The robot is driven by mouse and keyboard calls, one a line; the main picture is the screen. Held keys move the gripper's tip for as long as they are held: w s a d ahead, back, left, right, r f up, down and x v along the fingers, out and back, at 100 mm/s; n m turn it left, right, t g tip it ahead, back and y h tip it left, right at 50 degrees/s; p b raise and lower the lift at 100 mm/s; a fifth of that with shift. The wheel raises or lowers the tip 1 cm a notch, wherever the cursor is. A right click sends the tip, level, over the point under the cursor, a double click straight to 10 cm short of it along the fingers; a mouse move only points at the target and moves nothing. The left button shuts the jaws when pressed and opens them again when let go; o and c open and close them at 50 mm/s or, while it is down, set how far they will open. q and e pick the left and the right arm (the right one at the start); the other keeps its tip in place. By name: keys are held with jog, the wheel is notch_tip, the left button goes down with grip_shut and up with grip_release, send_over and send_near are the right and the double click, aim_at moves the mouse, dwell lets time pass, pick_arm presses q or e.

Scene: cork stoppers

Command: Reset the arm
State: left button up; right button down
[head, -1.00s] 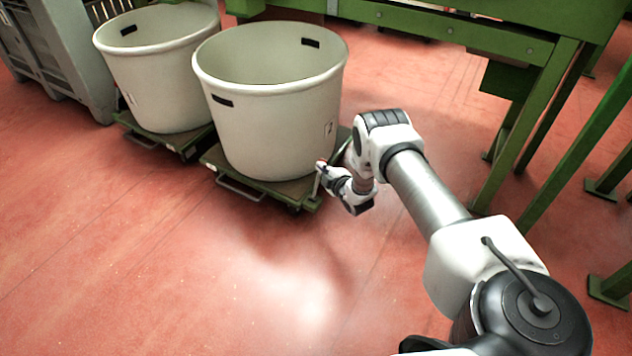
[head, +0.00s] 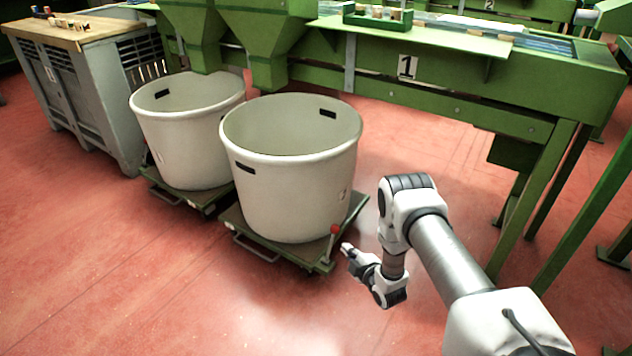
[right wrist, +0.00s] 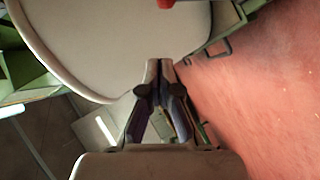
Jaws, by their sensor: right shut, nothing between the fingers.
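My right arm reaches in from the lower right in the head view. Its gripper (head: 347,250) is shut and empty, close to the front right corner of the nearer cart. In the right wrist view the gripper's fingers (right wrist: 160,64) are together, with the pale tub wall (right wrist: 110,40) beyond them. Part of a red knob (right wrist: 181,2) shows at the top of that view. My left arm and gripper are not in view.
Two large white tubs (head: 290,195) (head: 185,150) stand on low green carts (head: 262,240). A green machine frame (head: 450,100) with legs is behind and right. A grey crate (head: 115,90) with a wooden top is at the left. The red floor in front is clear.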

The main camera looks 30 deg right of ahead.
jog(key=w+a+r+g+y, duration=0.1)
jog(key=a+r, duration=0.1)
jog(key=a, duration=0.5)
jog(key=w+a+r+y, duration=0.1)
jog(key=w+a+y, duration=0.1)
jog(key=a, duration=0.4)
jog(key=s+a+f+m+g, duration=0.2)
jog(key=s+a+g, duration=0.3)
jog(key=s+a, duration=0.5)
jog(key=s+m+g, duration=0.9)
jog(key=s, duration=1.6)
notch_tip(320, 180, up, 31)
jog(key=m+p, duration=0.1)
jog(key=p, duration=3)
jog(key=shift+a, duration=0.25)
